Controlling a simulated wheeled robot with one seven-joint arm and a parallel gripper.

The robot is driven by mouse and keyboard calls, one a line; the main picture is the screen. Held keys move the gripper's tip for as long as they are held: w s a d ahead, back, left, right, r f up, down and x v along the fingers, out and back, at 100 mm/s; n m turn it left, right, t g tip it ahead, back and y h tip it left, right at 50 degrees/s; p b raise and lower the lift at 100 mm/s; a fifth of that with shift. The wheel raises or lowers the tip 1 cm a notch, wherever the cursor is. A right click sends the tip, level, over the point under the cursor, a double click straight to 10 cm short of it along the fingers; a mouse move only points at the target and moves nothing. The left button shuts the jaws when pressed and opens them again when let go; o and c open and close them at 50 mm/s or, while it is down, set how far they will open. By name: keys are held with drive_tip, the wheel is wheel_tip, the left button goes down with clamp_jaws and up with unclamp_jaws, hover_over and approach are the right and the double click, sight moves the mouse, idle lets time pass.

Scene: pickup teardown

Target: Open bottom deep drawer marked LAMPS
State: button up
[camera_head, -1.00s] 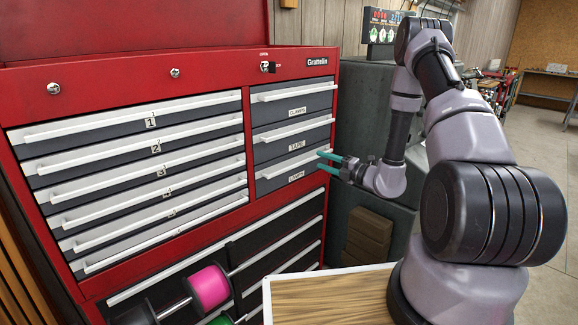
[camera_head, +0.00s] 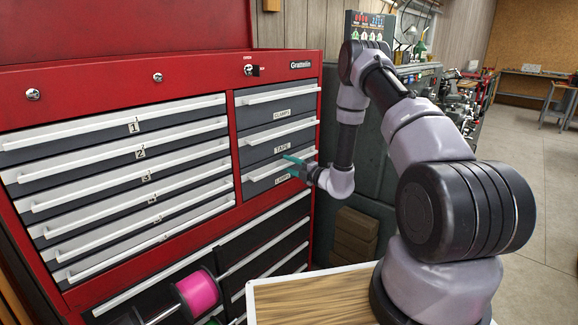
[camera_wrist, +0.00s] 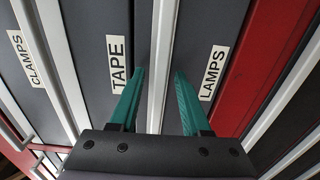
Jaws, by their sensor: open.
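The LAMPS drawer (camera_head: 262,186) is the lowest in the right column of the red tool chest and looks closed. Its white label (camera_wrist: 213,73) reads LAMPS in the wrist view. Its white bar handle (camera_wrist: 165,40) runs between the TAPE and LAMPS labels. My gripper (camera_head: 289,162) is at this handle, coming from the right. In the wrist view my gripper (camera_wrist: 160,74) is open, with one teal finger on each side of the handle. I cannot tell whether either finger touches it.
The TAPE drawer (camera_head: 255,150) and CLAMPS drawer (camera_head: 254,115) sit above, closed. Numbered drawers (camera_head: 105,150) fill the left column. Black lower drawers (camera_head: 262,240) lie below. A wooden-topped surface (camera_head: 310,298) and pink spool (camera_head: 198,291) stand in front. Open floor (camera_head: 540,200) lies right.

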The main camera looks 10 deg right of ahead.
drive_tip(key=shift+w+a, duration=0.1)
clamp_jaws()
idle(1.4)
